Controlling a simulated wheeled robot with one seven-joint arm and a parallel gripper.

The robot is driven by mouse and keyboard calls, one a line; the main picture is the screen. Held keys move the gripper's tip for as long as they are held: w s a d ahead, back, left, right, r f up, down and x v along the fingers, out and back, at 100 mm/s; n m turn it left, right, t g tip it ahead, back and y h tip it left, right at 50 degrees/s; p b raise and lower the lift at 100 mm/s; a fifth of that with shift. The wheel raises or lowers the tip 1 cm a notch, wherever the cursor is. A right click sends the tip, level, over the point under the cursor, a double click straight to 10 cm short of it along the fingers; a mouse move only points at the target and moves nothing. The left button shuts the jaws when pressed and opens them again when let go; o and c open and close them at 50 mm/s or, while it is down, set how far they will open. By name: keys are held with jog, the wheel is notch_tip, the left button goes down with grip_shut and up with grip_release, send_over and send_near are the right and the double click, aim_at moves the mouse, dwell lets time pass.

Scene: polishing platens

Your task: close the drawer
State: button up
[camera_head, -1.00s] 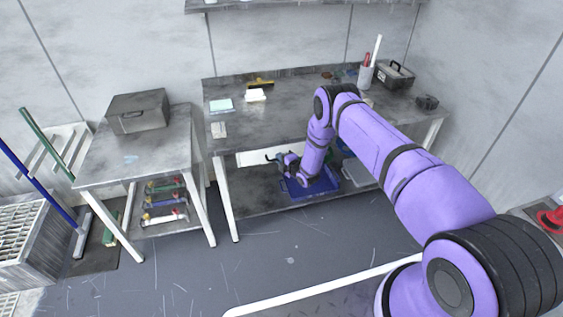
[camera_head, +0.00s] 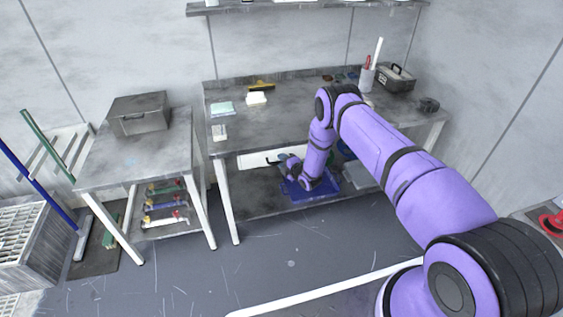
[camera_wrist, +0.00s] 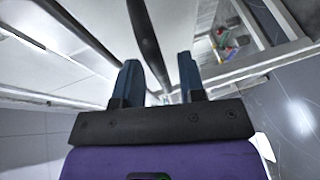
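The drawer (camera_head: 250,160) shows as a white front with a dark handle (camera_head: 271,161) under the front edge of the workbench. How far it stands open is hard to tell. My gripper (camera_head: 283,160) is at the handle, under the bench edge, and my wrist hides the drawer's right part. In the wrist view, my two blue-grey fingers (camera_wrist: 160,80) are apart, and the dark handle bar (camera_wrist: 146,35) runs between them in the picture. A gap shows beside the bar, and I cannot tell whether a finger touches it. A white panel (camera_wrist: 90,25), seemingly the drawer's, lies to the left.
A blue bin (camera_head: 312,189) and a grey lidded box (camera_head: 358,174) sit on the lower shelf (camera_head: 255,200), close under my wrist. A smaller table (camera_head: 100,160) with a metal box stands left. The floor (camera_head: 270,260) in front is clear.

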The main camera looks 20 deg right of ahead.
jog(key=v, duration=0.9)
jog(key=shift+s+d, duration=0.15)
jog(key=shift+s, duration=0.25)
